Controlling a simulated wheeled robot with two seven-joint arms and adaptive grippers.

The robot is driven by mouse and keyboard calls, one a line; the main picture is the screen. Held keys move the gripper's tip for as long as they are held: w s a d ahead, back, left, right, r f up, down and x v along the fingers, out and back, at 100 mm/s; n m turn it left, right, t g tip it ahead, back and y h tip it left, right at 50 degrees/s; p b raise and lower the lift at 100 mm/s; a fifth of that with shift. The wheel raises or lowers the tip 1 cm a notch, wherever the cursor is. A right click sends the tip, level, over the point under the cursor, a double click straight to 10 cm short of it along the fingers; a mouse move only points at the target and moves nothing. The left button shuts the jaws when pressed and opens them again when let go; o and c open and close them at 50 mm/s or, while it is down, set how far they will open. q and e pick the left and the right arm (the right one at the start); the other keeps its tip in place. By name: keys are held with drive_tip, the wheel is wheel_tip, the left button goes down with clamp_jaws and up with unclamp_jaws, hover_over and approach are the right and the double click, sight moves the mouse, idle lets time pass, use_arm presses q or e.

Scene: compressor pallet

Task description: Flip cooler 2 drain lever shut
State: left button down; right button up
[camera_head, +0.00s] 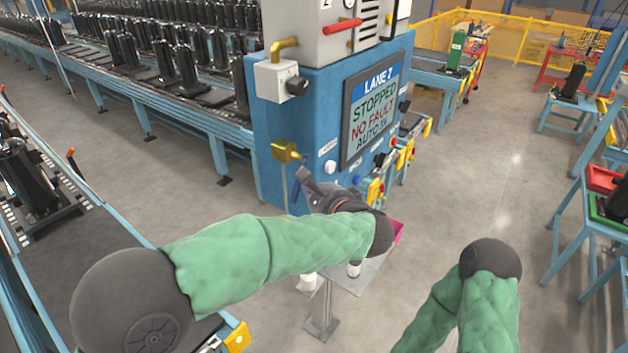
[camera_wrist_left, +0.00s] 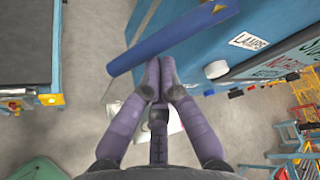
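A brass valve (camera_head: 286,151) sticks out from the blue cabinet's left front corner. Of my right arm only green and black links show.
The blue cabinet (camera_head: 268,120) carries a screen (camera_head: 370,112) reading "STOPPED, NO FAULT". A red handle (camera_head: 342,27) is on the grey box above, marked 2. Buttons and yellow-red switches line the cabinet's lower front. A small metal stand (camera_head: 322,315) is below my left arm. Open floor lies to the right.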

sight(297, 186)
use_arm(q)
drive_tip(key=shift+s+a+r+m+g, duration=0.65)
drive_tip(key=shift+s+a+r, duration=0.2)
drive_tip(key=shift+s, duration=0.25)
drive_tip(key=shift+s+a+r, duration=0.3)
drive_tip(key=shift+s+r, duration=0.15)
drive_tip(key=shift+r, duration=0.7)
drive_tip(key=shift+s+a+r, duration=0.1)
drive_tip(key=shift+r, duration=0.15)
